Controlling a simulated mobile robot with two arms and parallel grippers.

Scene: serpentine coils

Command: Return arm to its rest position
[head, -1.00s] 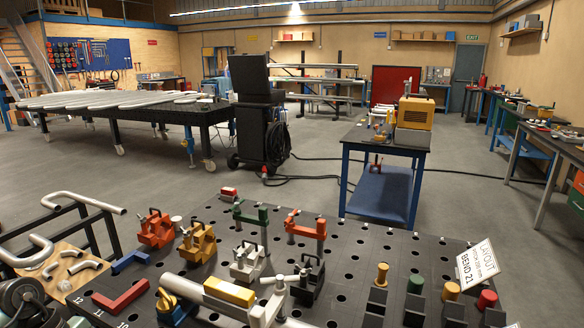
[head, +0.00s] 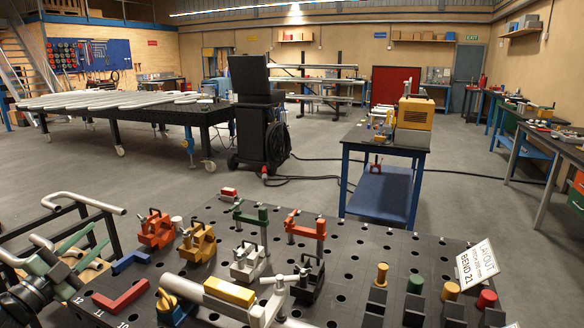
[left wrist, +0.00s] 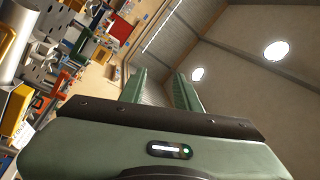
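My left gripper (head: 90,240) is at the lower left of the head view, left of the black perforated table (head: 345,262) and over a tan board with bent pipe pieces. Its two green fingers are apart and nothing shows between them. In the left wrist view the fingers (left wrist: 162,90) point up toward the ceiling with an empty gap. My right gripper is in neither view.
On the table stand an orange clamp (head: 156,229), a yellow clamp (head: 197,243), and a grey tube (head: 215,298) with a yellow block (head: 229,292). A bent pipe (head: 85,201) rests on a rack at left. Open floor lies beyond.

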